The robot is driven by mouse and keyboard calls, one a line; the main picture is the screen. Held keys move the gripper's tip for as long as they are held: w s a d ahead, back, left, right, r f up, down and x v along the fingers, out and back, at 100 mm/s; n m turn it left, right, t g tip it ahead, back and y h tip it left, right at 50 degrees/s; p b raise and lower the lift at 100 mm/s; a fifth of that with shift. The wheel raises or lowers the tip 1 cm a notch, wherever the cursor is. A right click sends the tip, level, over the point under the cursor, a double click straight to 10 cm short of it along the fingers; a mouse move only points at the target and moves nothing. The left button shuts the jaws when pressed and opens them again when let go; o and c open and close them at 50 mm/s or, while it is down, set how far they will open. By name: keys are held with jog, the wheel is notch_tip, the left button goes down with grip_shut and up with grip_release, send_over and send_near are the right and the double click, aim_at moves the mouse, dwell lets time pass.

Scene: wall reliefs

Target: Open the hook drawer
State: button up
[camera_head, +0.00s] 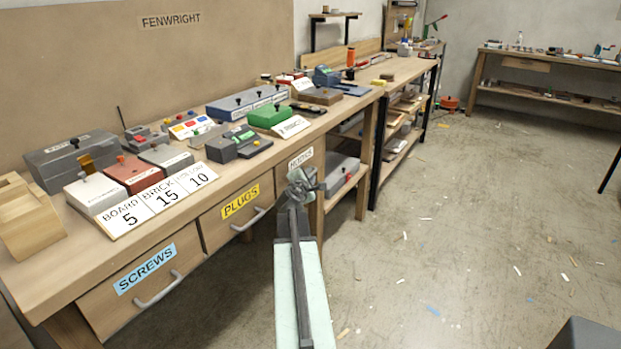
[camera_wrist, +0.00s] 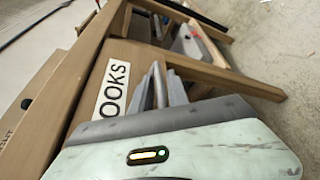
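The hook drawer (camera_head: 283,170) is the rightmost of three wooden drawers under the long bench in the head view. Its white label (camera_head: 301,158) reads HOOKS, and the label also shows in the wrist view (camera_wrist: 113,90). The drawer front looks about flush with the bench. My gripper (camera_head: 303,179) is in front of this drawer, just below and right of the label. In the wrist view the grey fingers (camera_wrist: 160,88) point at the drawer front beside the label.
The SCREWS drawer (camera_head: 143,283) and PLUGS drawer (camera_head: 238,209), both with grey handles, are to the left and look shut. Boxes and number cards crowd the bench top. A lower shelf (camera_head: 340,188) holds a grey case on the right. The floor (camera_head: 470,230) to the right is open, with scraps.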

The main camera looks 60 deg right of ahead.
grip_shut()
jog(key=shift+s, duration=0.1)
dwell(1.2)
